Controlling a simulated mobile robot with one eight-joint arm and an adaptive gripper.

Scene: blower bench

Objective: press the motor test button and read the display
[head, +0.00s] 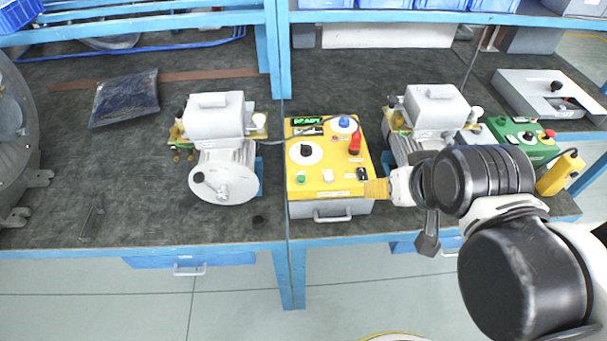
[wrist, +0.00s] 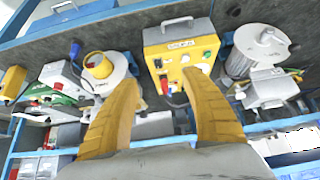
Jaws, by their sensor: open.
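A yellow control box (head: 330,160) stands near the bench's front edge; it shows upside down in the wrist view (wrist: 200,45). Its display (head: 307,120) has lit green characters, too small to read surely. Along its front are a green button (head: 301,178), a white button (head: 328,176) and a black switch (head: 362,174); I cannot tell from the labels which is the motor test button. My gripper (head: 376,188) has yellow fingers at the box's front right corner. In the wrist view the fingers (wrist: 160,79) are spread and empty, with the box beyond them.
Blower units stand left (head: 224,150) and right (head: 425,115) of the box. A red plug (head: 355,142), blue knob (head: 344,122) and black knob (head: 306,152) rise from its panel. A green box (head: 522,140) is at right.

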